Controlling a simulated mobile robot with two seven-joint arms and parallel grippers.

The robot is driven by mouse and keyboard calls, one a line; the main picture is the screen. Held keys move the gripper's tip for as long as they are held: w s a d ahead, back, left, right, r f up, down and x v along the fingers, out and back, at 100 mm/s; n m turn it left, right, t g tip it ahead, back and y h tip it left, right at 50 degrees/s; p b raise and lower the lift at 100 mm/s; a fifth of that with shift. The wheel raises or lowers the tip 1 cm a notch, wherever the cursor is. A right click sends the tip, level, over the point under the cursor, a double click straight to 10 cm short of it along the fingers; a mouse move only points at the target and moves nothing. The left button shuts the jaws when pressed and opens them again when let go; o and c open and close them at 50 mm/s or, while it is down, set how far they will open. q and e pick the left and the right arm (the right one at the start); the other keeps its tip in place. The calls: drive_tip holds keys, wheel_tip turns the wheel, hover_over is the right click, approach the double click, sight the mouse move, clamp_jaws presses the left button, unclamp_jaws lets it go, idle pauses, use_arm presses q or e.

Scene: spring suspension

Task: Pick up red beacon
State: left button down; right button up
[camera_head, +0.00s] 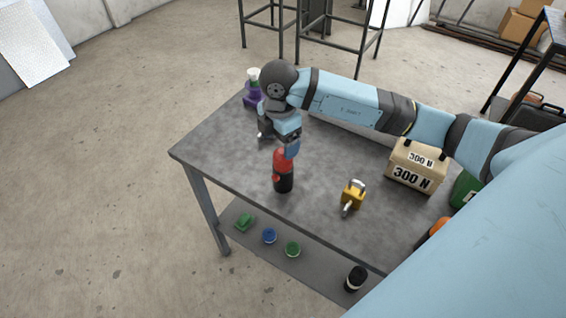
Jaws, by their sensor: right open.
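The red beacon (283,172) stands upright on the grey table (225,150), near its front left edge. It has a red top and a black lower part. My right gripper (277,144) is open and points down at the beacon's top. One fingertip overlaps the red top in the picture; I cannot tell whether it touches. The other fingertip is to the left, behind the beacon. My left gripper is not in view.
A yellow padlock (353,194) and a tan 300 N weight box (415,166) are to the right. A purple spray bottle (253,94) is at the far left corner.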

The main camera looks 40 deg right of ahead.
sight(282, 152)
drive_tip(key=shift+f, duration=1.05)
drive_tip(key=f, duration=0.1)
drive_tip(key=f+p, duration=0.1)
drive_tip(key=f, duration=0.1)
drive_tip(key=shift+s+d+f, duration=0.2)
drive_tip(key=shift+f, duration=0.55)
drive_tip(key=c, duration=1.3)
